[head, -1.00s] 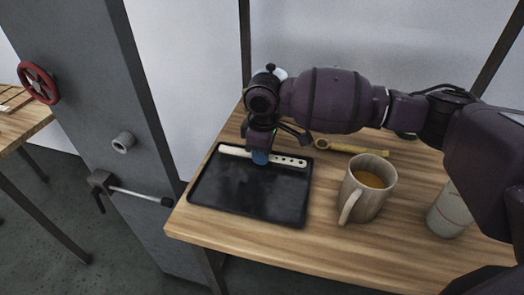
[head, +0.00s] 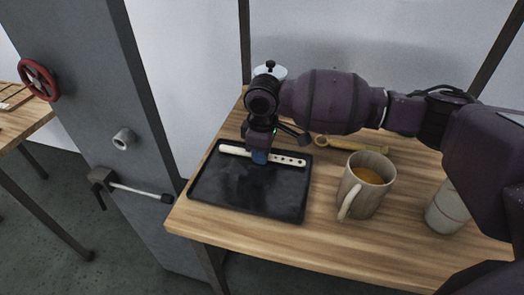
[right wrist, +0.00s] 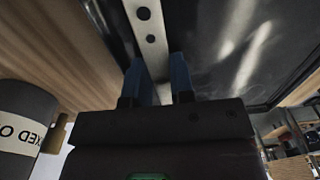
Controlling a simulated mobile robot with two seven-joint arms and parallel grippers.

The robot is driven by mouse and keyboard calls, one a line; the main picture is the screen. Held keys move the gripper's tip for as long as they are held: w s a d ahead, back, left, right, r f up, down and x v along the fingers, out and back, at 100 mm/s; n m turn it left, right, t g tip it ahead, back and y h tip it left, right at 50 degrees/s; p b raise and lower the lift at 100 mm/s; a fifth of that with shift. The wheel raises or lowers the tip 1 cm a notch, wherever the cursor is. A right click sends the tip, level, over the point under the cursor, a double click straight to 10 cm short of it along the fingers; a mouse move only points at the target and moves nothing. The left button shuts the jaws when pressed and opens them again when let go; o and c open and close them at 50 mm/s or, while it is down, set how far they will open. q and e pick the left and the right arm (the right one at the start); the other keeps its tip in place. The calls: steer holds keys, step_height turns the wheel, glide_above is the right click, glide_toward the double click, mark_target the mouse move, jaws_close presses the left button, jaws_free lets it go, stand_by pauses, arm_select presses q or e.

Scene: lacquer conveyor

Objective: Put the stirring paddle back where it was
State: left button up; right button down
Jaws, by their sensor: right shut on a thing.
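The stirring paddle (head: 234,151) is a pale, flat strip with several holes towards its right end. It lies along the far side of the black tray (head: 240,198); whether it rests fully on the tray floor is hard to tell. My right gripper (head: 259,157) is over the strip with its blue fingertips shut on it, near the middle. In the right wrist view the holed strip (right wrist: 148,38) passes between the two blue fingers (right wrist: 161,80). My left gripper is not in view.
A wooden mug (head: 366,187) of orange-brown liquid stands right of the tray. A yellow spanner-like tool (head: 350,146) lies behind it, and a pale cylinder (head: 447,207) stands farther right. A grey post with a red handwheel (head: 38,80) and a lever (head: 140,192) stands at the left.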

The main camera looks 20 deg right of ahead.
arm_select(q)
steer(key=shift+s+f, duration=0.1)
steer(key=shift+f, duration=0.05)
arm_select(e)
steer(key=shift+s+f, duration=0.25)
steer(key=shift+f, duration=0.5)
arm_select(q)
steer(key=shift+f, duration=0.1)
arm_select(e)
steer(key=c, duration=0.9)
jaws_free()
steer(key=shift+f, duration=0.2)
steer(key=shift+r, duration=0.1)
steer(key=r+p, duration=0.2)
steer(key=r, duration=0.1)
steer(key=r+p, duration=0.4)
steer(key=r, duration=0.1)
steer(key=shift+w+d+r+p, duration=0.2)
steer(key=shift+w+r+p, duration=0.1)
steer(key=shift+w+r, duration=0.05)
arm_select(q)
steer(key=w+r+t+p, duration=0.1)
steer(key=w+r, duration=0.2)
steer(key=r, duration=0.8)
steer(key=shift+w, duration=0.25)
arm_select(e)
steer(key=shift+r, duration=0.5)
